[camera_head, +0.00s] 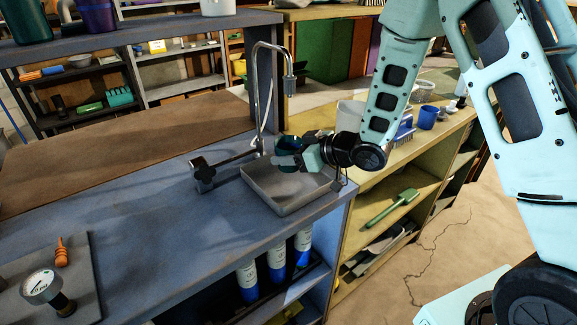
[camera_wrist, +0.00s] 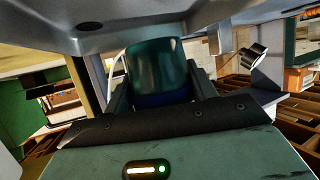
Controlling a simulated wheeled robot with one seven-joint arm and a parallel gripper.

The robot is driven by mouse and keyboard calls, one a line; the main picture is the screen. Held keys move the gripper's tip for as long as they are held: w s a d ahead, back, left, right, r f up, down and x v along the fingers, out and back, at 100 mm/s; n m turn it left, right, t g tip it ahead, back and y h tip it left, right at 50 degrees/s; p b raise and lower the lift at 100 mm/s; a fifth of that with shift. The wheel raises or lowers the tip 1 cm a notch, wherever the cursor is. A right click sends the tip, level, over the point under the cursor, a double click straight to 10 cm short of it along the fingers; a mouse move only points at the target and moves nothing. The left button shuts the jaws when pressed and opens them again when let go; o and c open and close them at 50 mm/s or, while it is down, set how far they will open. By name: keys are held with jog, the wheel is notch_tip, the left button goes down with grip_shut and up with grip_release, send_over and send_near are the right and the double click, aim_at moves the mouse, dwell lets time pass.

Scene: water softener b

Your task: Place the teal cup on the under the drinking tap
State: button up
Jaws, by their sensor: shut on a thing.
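The teal cup (camera_wrist: 157,72) is between my gripper's fingers (camera_wrist: 158,80) in the wrist view, and my gripper is shut on it. In the head view the cup (camera_head: 289,144) is a dark teal shape, partly hidden by my gripper (camera_head: 300,152). The gripper holds it above the shallow grey tray (camera_head: 280,207). The drinking tap (camera_head: 288,80) is a tall chrome gooseneck behind the tray, and its spout hangs above the cup area. I cannot tell whether the cup is exactly below the spout or touching the tray.
A black valve (camera_head: 203,174) with a pipe stands left of the tray. A pressure gauge (camera_head: 42,287) is at the front left. A white container (camera_head: 350,116) and a blue cup (camera_head: 428,117) stand on the yellow counter. The blue counter's left part is mostly clear.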

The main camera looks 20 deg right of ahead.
aim_at(289, 167)
jog(key=shift+f, duration=2)
jog(key=shift+f, duration=0.1)
jog(key=o, duration=1)
jog(key=shift+c, duration=0.2)
